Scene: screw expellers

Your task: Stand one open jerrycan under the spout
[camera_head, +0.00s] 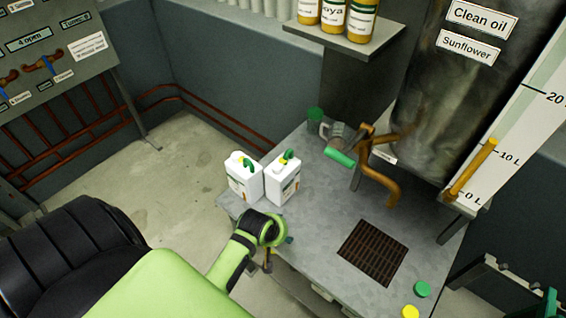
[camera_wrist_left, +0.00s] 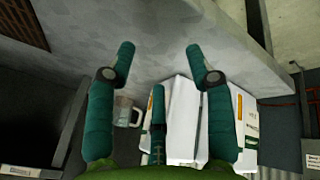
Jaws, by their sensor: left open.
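I cannot tell which is open. The brass spout (camera_head: 385,188) bends down from the clean oil tank (camera_head: 425,125), above the worktop near a grate. My left gripper (camera_head: 288,240) is beside the worktop's edge, just in front of the jerrycans, mostly hidden by its wrist. In the left wrist view its fingers (camera_wrist_left: 160,65) are spread and empty, with white jerrycan sides (camera_wrist_left: 183,115) behind them.
The grate (camera_head: 372,252) is set in the grey worktop (camera_head: 325,225). A loose green cap (camera_head: 422,289) and yellow cap (camera_head: 410,312) lie at its front right. A glass jug (camera_head: 335,133) stands behind the jerrycans. Worktop between the jerrycans and the grate is clear.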

